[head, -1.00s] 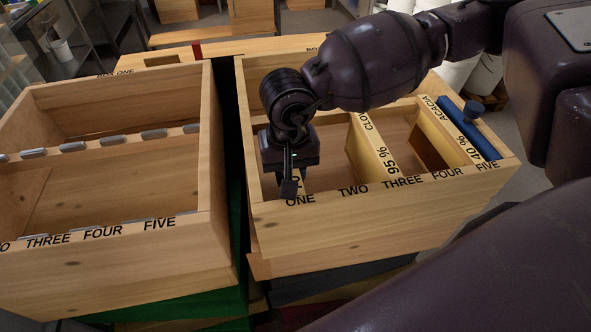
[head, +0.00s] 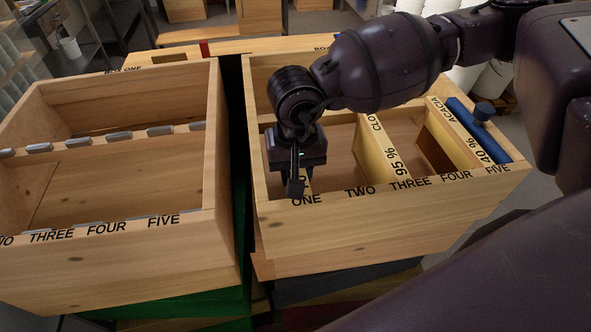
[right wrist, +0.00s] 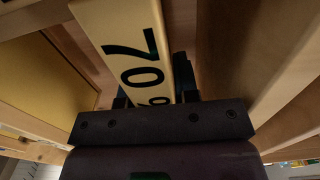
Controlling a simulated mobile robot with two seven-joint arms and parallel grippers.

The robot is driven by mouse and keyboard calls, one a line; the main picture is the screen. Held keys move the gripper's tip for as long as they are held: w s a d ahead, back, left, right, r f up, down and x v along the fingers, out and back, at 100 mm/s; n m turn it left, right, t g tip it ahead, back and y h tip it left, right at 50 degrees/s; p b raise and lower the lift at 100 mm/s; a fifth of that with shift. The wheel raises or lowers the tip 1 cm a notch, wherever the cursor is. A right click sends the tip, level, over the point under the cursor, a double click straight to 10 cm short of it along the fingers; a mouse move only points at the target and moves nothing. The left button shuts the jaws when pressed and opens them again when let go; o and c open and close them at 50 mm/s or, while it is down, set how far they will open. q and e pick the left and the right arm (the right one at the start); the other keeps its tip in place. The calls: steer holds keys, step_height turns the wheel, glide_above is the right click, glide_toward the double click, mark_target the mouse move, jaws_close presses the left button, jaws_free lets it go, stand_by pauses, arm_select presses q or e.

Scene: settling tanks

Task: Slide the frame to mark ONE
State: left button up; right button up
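My right gripper (head: 296,186) reaches down into the right box (head: 390,222) at its left end, beside the word ONE on the front rim. The frame under it is mostly hidden; a short pale yellow piece of its top bar (head: 307,180) shows by the mark ONE. In the right wrist view the bar (right wrist: 125,45), marked 70, runs between the dark fingers (right wrist: 155,98), which appear shut on it. Another yellow frame marked 95 % (head: 378,150) is between TWO and THREE. One marked ACACIA 40 % (head: 460,135) is near FIVE. My left gripper is out of view.
A blue bar with a knob (head: 475,128) lies along the right box's right end. The left box (head: 110,258) has metal-topped slot rails and no frames visible in it. A narrow dark gap separates the boxes. The bay around TWO is open.

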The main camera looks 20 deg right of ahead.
steer(key=o, duration=0.5)
step_height(320, 180, up, 11)
steer(key=shift+f, duration=0.1)
stand_by(0.4)
steer(key=shift+s, duration=0.1)
